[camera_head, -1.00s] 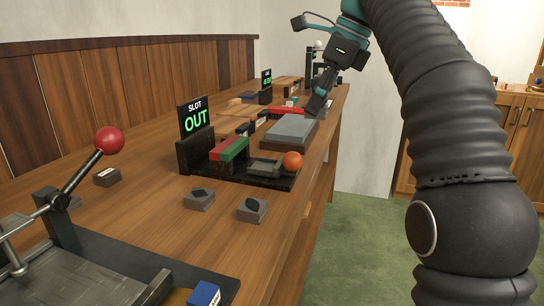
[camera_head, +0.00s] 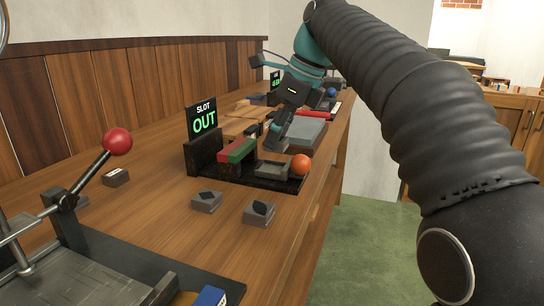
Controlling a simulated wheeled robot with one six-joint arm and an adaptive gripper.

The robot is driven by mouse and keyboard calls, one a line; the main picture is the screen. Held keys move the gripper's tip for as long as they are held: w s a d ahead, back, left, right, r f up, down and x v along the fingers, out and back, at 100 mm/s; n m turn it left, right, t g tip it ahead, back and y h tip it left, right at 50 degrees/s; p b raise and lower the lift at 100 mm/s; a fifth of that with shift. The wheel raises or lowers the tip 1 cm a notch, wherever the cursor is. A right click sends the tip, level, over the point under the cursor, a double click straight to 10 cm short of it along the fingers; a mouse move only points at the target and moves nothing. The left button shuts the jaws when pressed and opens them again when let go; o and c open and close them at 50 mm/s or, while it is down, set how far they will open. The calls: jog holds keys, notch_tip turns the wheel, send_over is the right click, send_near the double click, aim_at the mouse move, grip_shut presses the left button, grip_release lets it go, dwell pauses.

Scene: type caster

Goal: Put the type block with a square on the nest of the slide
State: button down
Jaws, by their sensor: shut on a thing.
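My gripper (camera_head: 273,140) is just behind the slide, pointing down. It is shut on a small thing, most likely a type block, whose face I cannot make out. The slide (camera_head: 248,178) has a black base, a red and green bar (camera_head: 237,150), and an orange ball knob (camera_head: 301,164). Its nest, a grey shallow seat (camera_head: 271,170), looks empty and lies just in front of my gripper. A sign reading "SLOT OUT" (camera_head: 202,120) stands on it. Two grey type blocks are on the bench in front: one with a dark diamond-like mark (camera_head: 207,201), one with a dark rounded mark (camera_head: 260,213).
A lever with a red ball (camera_head: 117,141) rises from a metal press at the front left. A small dark block with a white label (camera_head: 115,177) lies near it. A grey slab (camera_head: 306,132) lies behind the slide. Bench around the two blocks is clear.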

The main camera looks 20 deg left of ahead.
aim_at(275, 169)
jog(key=shift+s+a+f, duration=0.15)
jog(key=shift+a, duration=0.1)
jog(key=shift+f, duration=0.45)
jog(key=shift+f+b, duration=1.05)
jog(key=shift+f, duration=0.55)
jog(key=shift+f, duration=0.35)
jog(key=shift+f, duration=0.1)
jog(key=c, duration=0.7)
grip_release()
jog(key=shift+f, duration=0.15)
jog(key=shift+o, duration=0.2)
